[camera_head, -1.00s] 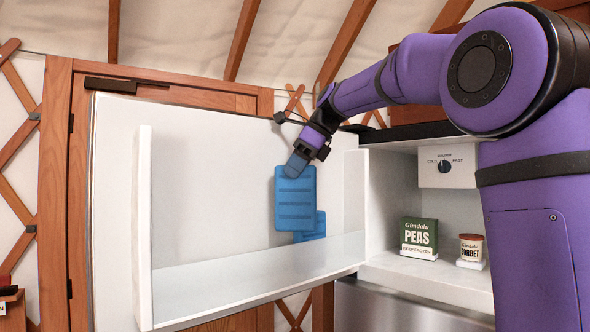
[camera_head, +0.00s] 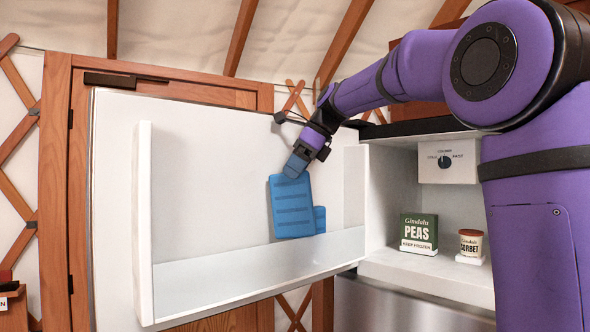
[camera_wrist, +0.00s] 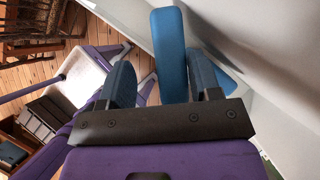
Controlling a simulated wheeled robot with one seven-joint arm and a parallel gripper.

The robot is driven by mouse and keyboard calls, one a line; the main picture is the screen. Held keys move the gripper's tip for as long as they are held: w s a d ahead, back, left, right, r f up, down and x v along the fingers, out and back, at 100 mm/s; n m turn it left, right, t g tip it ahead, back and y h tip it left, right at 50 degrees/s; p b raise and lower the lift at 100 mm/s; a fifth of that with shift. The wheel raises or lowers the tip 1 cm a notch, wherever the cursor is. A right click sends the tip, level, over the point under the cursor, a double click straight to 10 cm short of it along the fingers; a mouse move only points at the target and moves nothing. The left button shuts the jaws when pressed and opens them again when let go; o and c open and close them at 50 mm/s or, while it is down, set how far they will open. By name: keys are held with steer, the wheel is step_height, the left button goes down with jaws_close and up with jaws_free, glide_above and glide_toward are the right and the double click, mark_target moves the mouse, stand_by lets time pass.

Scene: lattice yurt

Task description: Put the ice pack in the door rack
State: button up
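The blue ice pack (camera_head: 291,208) stands slightly tilted at the white door rack, against the inside of the open door. Its lower edge meets the top line of the rack's pale front rail (camera_head: 255,268), and anything below that is hidden. My gripper (camera_head: 295,165) is just above the pack's top edge. In the wrist view the pack (camera_wrist: 169,50) lies between my two fingers (camera_wrist: 160,82), close to the right one, with a clear gap to the left one. My gripper looks open.
A second blue piece (camera_head: 320,220) shows behind the pack's right side, partly hidden. The freezer compartment at right holds a green peas box (camera_head: 418,234) and a sorbet tub (camera_head: 471,244). A dial panel (camera_head: 448,162) hangs above them. The rack's left part is free.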

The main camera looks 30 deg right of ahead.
steer(key=shift+r, duration=0.25)
steer(key=v, duration=1.2)
steer(key=shift+r, duration=0.4)
steer(key=s+a+f+n+h, duration=0.2)
steer(key=s+a+f+n, duration=0.1)
steer(key=s+f+n, duration=0.9)
steer(key=s+a+f+n+t+h, duration=0.1)
steer(key=s+a+f+n+h, duration=0.2)
steer(key=s+f+n, duration=0.9)
step_height(320, 180, down, 9)
steer(key=s+a, duration=0.1)
steer(key=s, duration=0.1)
steer(key=shift+s+f+n+t+h, duration=0.2)
steer(key=shift+s+n+t+h, duration=0.1)
steer(key=shift+a, duration=0.1)
